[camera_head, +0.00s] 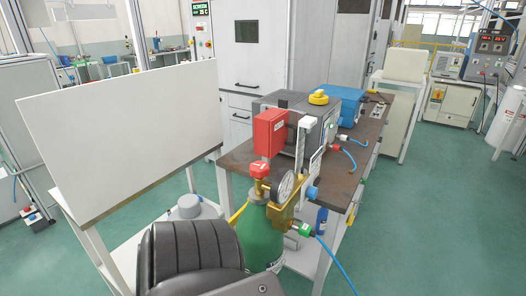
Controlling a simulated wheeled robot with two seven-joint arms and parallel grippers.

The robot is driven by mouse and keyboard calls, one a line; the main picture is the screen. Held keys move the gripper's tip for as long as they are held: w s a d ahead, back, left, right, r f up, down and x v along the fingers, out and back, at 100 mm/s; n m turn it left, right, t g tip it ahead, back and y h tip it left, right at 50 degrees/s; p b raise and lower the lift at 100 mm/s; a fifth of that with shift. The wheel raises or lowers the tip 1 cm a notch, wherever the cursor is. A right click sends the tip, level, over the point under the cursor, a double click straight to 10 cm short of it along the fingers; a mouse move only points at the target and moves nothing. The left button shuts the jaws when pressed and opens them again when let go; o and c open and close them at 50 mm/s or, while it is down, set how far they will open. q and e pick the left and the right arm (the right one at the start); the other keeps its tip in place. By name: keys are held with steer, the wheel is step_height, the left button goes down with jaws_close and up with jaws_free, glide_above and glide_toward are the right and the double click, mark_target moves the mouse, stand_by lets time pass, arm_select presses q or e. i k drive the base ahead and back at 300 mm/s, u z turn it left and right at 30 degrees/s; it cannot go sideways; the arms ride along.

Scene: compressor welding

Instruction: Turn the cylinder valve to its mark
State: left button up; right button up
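The green gas cylinder (258,238) stands upright in front of the workbench, its lower part partly hidden by a dark ribbed part at the bottom of the view. Its red valve knob (260,170) sits on top and carries a small white marking, too small to read. A round white-faced pressure gauge (285,187) and a brass regulator (284,213) are beside the knob on the right. I cannot make out a separate target mark for the knob. Neither of my grippers can be made out in this view, and nothing is seen touching the knob.
The workbench (235,160) behind holds a red box (270,133), a grey machine (285,104) and a blue case (345,103). A large white panel (120,130) stands at left. A blue hose (335,265) runs from the regulator. Green floor (440,210) is open at right.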

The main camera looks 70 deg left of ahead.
mark_target(259, 169)
steer(key=u, duration=0.85)
steer(key=i, duration=0.8)
steer(key=u, duration=0.95)
